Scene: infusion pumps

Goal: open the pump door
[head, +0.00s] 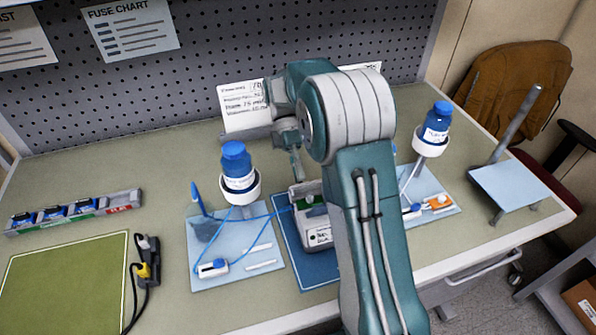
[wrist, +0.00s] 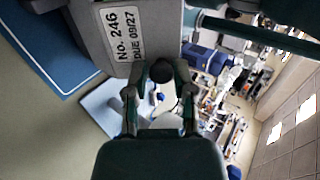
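The pump (head: 318,236) is a grey box with a front label, on a blue mat at the front of the bench. My arm hides its right side. In the wrist view, a grey face of the pump (wrist: 92,28) carries a label reading "No. 246 DUE 09/27". My gripper (head: 297,172) points down close above the pump's top left. In the wrist view, my gripper (wrist: 160,80) has its two fingers apart, with a round black knob (wrist: 160,71) between the tips. Whether the fingers press on the knob is unclear. I cannot make out how far the door stands open.
A blue-capped bottle (head: 237,162) stands left of the pump, with blue tubing towards the pump. Another bottle (head: 436,122) stands to the right. A pegboard (head: 250,60) closes off the back.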

